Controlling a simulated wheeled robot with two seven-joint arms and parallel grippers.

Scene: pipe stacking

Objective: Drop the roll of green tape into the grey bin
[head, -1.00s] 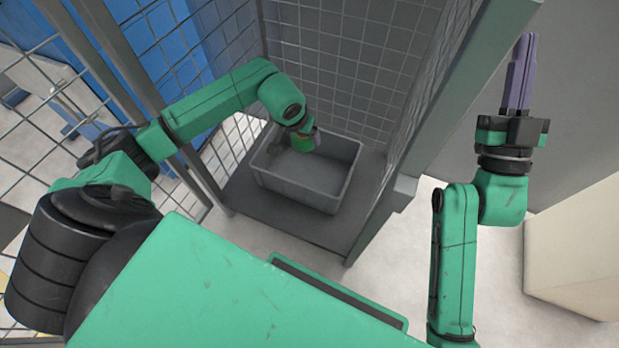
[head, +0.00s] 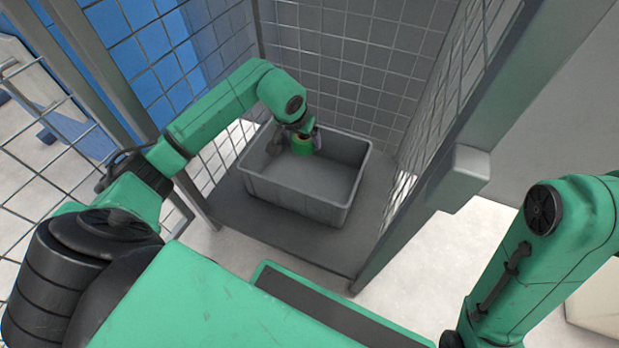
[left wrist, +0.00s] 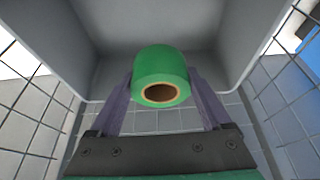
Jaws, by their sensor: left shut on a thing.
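The roll of green tape (head: 302,146) is at the end of my left arm in the head view, above the back part of the grey bin (head: 322,212). My left gripper (left wrist: 160,88) is shut on the roll of green tape (left wrist: 162,68), one purple finger on each side of it. In the left wrist view the open grey bin (left wrist: 225,40) lies beyond the tape, with its inner walls in sight. The bin looks empty where its floor shows. My right gripper is out of view; only green links of my right arm show at the right.
The bin stands on a dark grey shelf (head: 280,238) inside a wire mesh cage (head: 350,70). A grey post (head: 425,215) of the cage stands to the right of the bin. Blue panels (head: 150,50) stand behind the mesh at the left.

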